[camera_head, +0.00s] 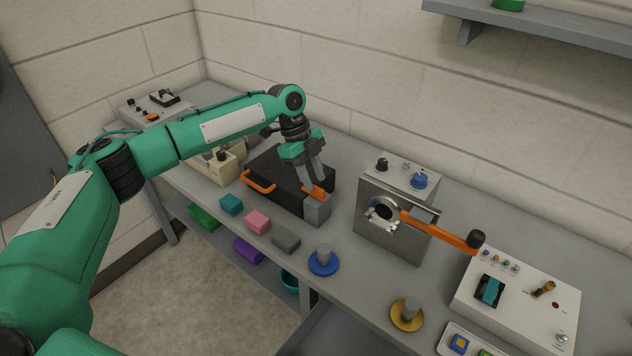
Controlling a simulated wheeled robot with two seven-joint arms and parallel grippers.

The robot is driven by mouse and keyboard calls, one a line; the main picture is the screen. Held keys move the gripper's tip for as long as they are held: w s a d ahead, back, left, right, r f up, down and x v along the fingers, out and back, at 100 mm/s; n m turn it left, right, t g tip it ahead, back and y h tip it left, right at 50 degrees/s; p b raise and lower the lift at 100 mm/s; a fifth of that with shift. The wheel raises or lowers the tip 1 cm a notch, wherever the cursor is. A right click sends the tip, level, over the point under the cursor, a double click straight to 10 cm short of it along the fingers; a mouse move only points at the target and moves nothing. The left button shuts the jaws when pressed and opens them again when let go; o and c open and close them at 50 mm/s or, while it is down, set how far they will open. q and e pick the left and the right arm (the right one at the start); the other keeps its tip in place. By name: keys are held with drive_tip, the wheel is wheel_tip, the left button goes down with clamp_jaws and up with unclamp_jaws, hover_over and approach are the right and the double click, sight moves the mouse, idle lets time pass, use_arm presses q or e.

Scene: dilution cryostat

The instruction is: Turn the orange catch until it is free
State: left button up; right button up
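The orange catch (314,193) sits on top of a grey block (317,210) at the right front end of a black case (284,196). My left gripper (315,185) points down at it from above. Its two fingers are a little apart, with their tips right at the catch. I cannot tell whether they press on it, and they hide part of it. An orange handle (258,182) is on the case's left front side. My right gripper is not in view.
A steel box (393,229) with an orange lever (440,230) stands right of the case. Coloured blocks, such as a pink one (257,222), and a blue disc with a grey knob (323,262) line the bench's front. A white control box (518,300) is at right.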

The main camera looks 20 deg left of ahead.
use_arm(q)
drive_tip(key=shift+x, duration=1)
drive_tip(key=shift+d+f, duration=0.1)
drive_tip(key=shift+f, duration=0.25)
clamp_jaws()
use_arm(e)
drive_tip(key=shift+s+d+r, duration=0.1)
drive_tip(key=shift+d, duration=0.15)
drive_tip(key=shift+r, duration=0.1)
